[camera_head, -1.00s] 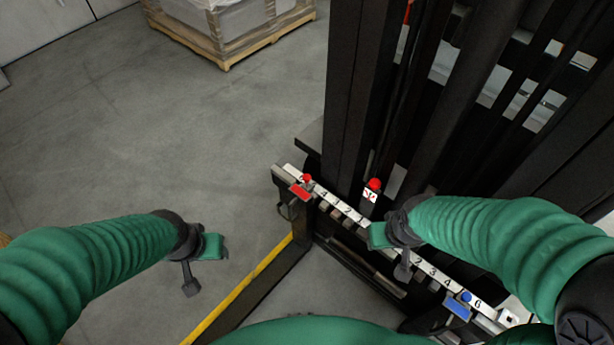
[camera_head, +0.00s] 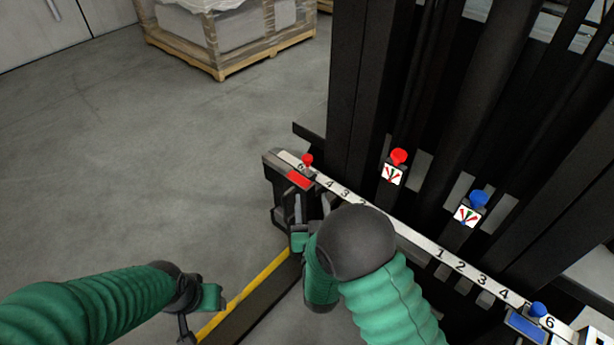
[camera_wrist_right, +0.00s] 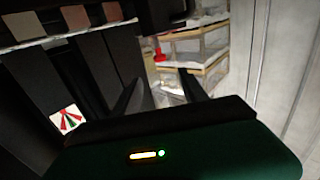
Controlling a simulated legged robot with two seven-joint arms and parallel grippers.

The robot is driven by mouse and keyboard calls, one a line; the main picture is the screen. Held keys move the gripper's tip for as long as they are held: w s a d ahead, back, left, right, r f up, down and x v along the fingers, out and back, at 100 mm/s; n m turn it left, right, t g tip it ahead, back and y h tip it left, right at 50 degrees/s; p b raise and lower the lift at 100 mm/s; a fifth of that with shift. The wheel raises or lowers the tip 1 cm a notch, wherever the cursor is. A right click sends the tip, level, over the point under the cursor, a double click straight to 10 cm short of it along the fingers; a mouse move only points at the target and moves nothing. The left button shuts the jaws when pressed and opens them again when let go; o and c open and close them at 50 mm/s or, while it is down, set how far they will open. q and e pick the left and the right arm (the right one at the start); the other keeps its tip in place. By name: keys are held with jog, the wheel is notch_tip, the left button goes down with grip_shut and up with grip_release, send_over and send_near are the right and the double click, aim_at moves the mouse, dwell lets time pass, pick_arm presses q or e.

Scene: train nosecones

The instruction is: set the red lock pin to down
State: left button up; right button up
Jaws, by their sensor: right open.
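A small red pin (camera_head: 307,160) stands upright near the left end of the numbered rail, behind a red block (camera_head: 299,179). A second red knob (camera_head: 399,157) sits above a white arrow sign (camera_head: 394,175) on the dark frame. I cannot tell by looks alone which one is the lock pin. My right gripper (camera_head: 299,238) is open and empty below the rail's left end, near the red block. In the right wrist view a red pin (camera_wrist_right: 159,55) shows beyond and between the open fingers (camera_wrist_right: 160,88). My left gripper (camera_head: 200,308) hangs at lower left, away from the rail; its jaws are unclear.
The white numbered rail (camera_head: 422,242) runs diagonally to lower right, with a blue block (camera_head: 526,325) and blue pin (camera_head: 538,309). A blue knob (camera_head: 479,198) sits on the frame. Tall dark uprights (camera_head: 362,90) stand behind. A wrapped pallet (camera_head: 220,72) is far off. Floor at left is clear.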

aim_at(307, 162)
jog(key=w+b, duration=0.5)
jog(key=w, duration=1.1)
jog(key=shift+w, duration=0.15)
jog(key=shift+w+r, duration=0.15)
jog(key=shift+w, duration=0.1)
jog(key=shift+c, duration=0.3)
grip_shut()
